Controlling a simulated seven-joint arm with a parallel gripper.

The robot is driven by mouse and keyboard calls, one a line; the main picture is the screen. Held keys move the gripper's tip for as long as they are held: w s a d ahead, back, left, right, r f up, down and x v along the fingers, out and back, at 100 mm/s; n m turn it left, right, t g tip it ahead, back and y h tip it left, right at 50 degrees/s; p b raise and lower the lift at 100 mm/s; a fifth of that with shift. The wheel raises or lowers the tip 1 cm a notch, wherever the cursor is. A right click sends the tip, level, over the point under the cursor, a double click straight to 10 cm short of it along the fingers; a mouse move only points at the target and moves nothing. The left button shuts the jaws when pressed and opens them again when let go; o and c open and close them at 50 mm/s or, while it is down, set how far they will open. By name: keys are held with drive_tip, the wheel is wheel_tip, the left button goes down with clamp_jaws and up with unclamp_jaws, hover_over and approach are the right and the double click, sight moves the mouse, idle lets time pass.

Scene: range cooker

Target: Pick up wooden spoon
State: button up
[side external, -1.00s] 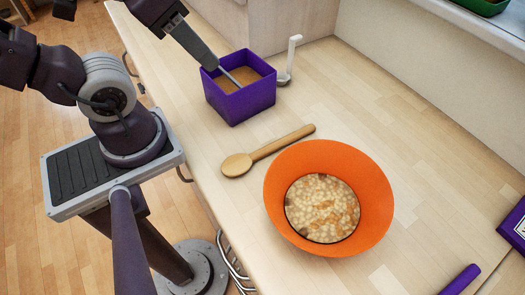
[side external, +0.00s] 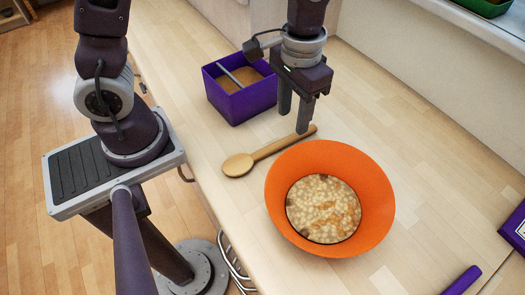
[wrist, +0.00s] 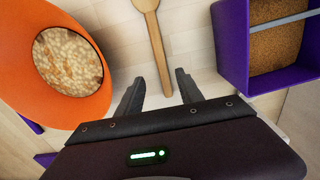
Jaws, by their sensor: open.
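The wooden spoon (side external: 270,151) lies on the pale wood counter between the purple box and the orange bowl. Its bowl end points toward the counter's front edge. In the wrist view the spoon (wrist: 155,40) runs down toward my gripper, with its handle end between the open fingertips in the picture. My gripper (side external: 294,120) is open and empty, pointing down above the handle end. In the wrist view the fingers of my gripper (wrist: 158,82) stand apart on both sides of the handle. I cannot tell the exact height of the fingertips above the handle.
An orange bowl (side external: 378,200) of beans stands close to the spoon's right. A purple box (side external: 240,105) with brown contents and a grey bar across it stands on the other side. A purple object (side external: 460,280) lies at the lower right. The right of the counter is mostly clear.

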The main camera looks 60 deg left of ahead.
sight(290, 138)
drive_tip(key=f, duration=0.6)
drive_tip(key=shift+w+a+f, duration=0.1)
drive_tip(key=shift+a+f, duration=0.1)
drive_tip(key=shift+f, duration=0.1)
clamp_jaws()
